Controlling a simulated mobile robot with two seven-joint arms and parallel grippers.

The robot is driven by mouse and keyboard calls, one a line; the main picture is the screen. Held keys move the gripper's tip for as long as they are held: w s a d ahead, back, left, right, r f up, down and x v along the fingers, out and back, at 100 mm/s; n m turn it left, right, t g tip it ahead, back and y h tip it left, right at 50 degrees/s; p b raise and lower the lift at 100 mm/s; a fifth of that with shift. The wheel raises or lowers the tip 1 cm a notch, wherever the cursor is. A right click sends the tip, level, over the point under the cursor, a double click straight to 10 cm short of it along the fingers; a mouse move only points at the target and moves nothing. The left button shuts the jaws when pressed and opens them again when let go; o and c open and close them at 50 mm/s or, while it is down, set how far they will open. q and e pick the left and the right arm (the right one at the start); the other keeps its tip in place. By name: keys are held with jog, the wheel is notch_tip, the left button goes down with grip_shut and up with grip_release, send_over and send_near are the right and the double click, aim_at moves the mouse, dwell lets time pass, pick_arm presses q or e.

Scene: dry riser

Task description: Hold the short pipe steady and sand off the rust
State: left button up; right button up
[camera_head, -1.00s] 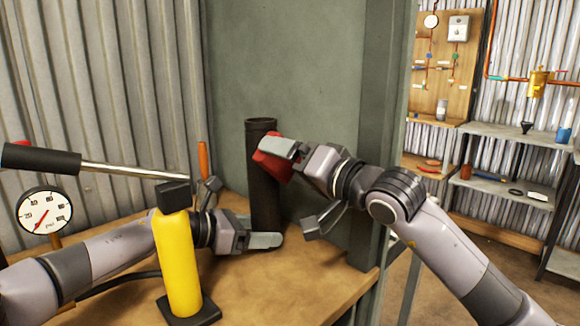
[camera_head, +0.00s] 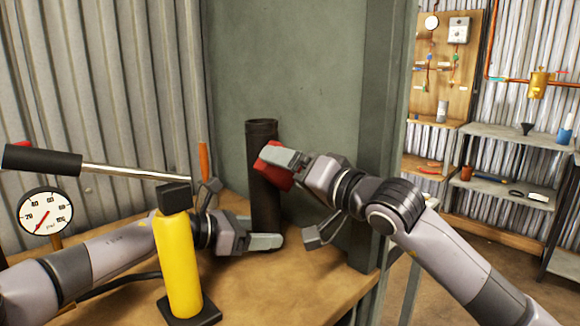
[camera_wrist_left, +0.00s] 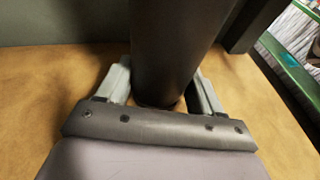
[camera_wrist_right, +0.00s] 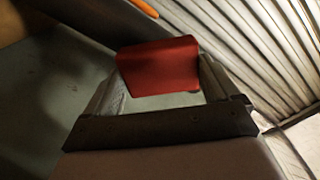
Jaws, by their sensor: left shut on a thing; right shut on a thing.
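The short pipe (camera_head: 264,190) is dark, almost black, and stands upright on the wooden bench top. No clear rust patch shows on its visible side. My left gripper (camera_head: 262,242) is shut on the pipe near its foot; in the left wrist view its fingers lie on both sides of the pipe (camera_wrist_left: 172,50). My right gripper (camera_head: 284,160) is shut on a red sanding pad (camera_head: 271,178), held against or very near the pipe's upper right side. The red pad also shows between the fingers in the right wrist view (camera_wrist_right: 158,66). The pad's contact face is hidden.
A yellow hand pump (camera_head: 178,262) with a long lever (camera_head: 110,168) and a pressure gauge (camera_head: 45,212) stands at the front left. An orange stick (camera_head: 203,159) is behind it. A green-grey wall and post (camera_head: 382,130) stand close behind and right of the pipe.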

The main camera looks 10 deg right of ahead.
pick_arm(q)
jog(key=shift+s+d, duration=0.15)
dwell(1.2)
pick_arm(e)
jog(key=shift+f, duration=0.1)
jog(key=shift+s+d+f, duration=0.1)
jog(key=s+d+f, duration=0.1)
jog(key=s, duration=0.1)
jog(key=s+d+f, duration=0.1)
jog(key=s, duration=0.1)
jog(key=shift+d+f, duration=0.3)
dwell(0.4)
pick_arm(q)
jog(key=o, duration=0.9)
jog(key=shift+a, duration=0.2)
